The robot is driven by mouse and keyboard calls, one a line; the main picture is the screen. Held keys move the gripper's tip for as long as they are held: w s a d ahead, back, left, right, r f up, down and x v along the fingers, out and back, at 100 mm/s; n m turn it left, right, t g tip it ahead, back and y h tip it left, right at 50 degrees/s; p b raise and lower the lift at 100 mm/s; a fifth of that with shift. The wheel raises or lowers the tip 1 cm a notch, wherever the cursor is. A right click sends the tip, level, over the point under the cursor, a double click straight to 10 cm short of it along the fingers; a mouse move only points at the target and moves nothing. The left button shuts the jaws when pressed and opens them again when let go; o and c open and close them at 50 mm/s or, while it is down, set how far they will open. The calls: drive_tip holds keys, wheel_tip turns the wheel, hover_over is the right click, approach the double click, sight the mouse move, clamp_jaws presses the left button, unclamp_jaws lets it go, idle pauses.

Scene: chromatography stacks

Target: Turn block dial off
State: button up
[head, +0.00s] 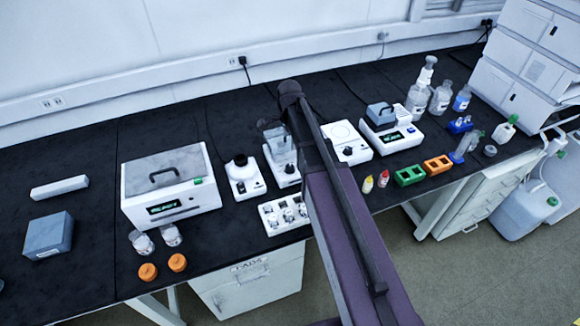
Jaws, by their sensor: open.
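A small white unit (284,172) with a grey, raised top stands on the black bench just left of my arm, which covers part of its right side. It looks like the block heater, and a dark round dial (291,169) shows on its front. The dial's setting is too small to read. My purple arm reaches up from the bottom of the head view across the bench, with a dark joint above this unit. I cannot make out my gripper or its fingers.
A white mixer (243,178) stands left of the unit, and a lidded bath (170,188) with a green display farther left. A white tray (284,214) with vials lies in front. A white plate unit (346,142) and a lidded heater (392,132) stand to the right.

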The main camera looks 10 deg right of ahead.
sight(290, 167)
drive_tip(key=shift+f+b, duration=6.8)
drive_tip(key=shift+f, duration=0.05)
clamp_jaws()
